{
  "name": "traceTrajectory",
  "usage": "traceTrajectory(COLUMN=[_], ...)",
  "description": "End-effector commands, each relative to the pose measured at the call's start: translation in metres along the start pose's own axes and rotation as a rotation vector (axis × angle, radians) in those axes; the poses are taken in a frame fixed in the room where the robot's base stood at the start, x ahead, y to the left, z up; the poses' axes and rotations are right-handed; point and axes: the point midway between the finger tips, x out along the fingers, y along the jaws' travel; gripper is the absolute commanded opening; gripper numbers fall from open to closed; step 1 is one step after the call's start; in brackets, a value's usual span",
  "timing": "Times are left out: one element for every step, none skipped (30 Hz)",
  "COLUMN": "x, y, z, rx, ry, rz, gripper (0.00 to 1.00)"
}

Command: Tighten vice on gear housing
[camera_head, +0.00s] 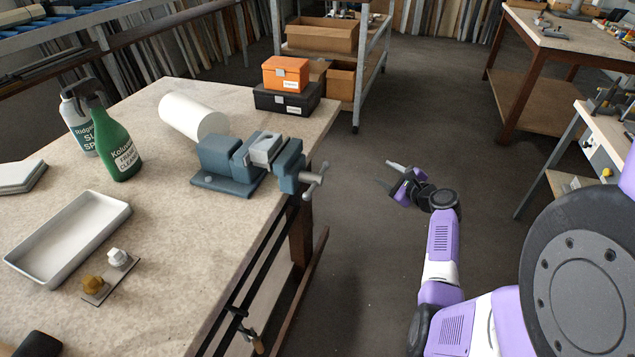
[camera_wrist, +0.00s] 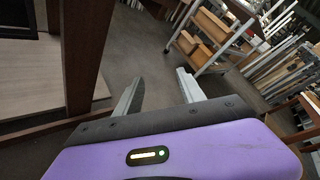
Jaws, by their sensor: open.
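A blue-grey bench vice (camera_head: 228,163) stands near the right edge of the workbench. A light grey block, seemingly the gear housing (camera_head: 265,148), sits between its jaws; whether the jaws touch it on both sides I cannot tell. The vice's grey handle (camera_head: 315,180) sticks out past the bench edge on the right. My gripper (camera_head: 387,174) is to the right of the handle, over the floor, apart from it and empty. In the wrist view my gripper's two fingers (camera_wrist: 160,88) are spread apart with only floor between them. The vice is not in the wrist view.
The workbench (camera_head: 180,260) also holds a white roll (camera_head: 194,116), a green spray bottle (camera_head: 118,145), a grey bottle (camera_head: 77,120), a shallow tray (camera_head: 70,238) and an orange box (camera_head: 286,74) on a black case (camera_head: 287,98). The floor right of the bench is clear.

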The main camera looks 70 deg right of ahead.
Motion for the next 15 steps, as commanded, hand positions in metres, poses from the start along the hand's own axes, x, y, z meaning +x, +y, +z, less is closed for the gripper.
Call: traceTrajectory(x=[0.001, -0.001, -0.005, -0.009, -0.015, -0.024, -0.032, -0.041, -0.055, -0.065, -0.076, -0.09, -0.101, -0.11, -0.121], y=[0.014, 0.022, 0.031, 0.037, 0.043, 0.05, 0.054, 0.058, 0.063, 0.066, 0.069, 0.072, 0.074, 0.076, 0.078], z=[0.022, 0.037, 0.057, 0.073, 0.088, 0.108, 0.123, 0.137, 0.154, 0.165, 0.175, 0.187, 0.194, 0.199, 0.205], rx=[0.021, 0.031, 0.041, 0.046, 0.05, 0.05, 0.049, 0.044, 0.036, 0.028, 0.017, 0.003, -0.01, -0.022, -0.041], ry=[-0.091, -0.151, -0.234, -0.298, -0.363, -0.451, -0.519, -0.585, -0.674, -0.737, -0.798, -0.873, -0.926, -0.972, -1.026], rz=[0.053, 0.086, 0.127, 0.157, 0.185, 0.218, 0.241, 0.262, 0.287, 0.303, 0.316, 0.331, 0.341, 0.349, 0.357], gripper=[0.47, 0.47, 0.47, 0.47, 0.47, 0.47, 0.47, 0.47, 0.47, 0.47, 0.47, 0.47, 0.47, 0.47, 0.47])
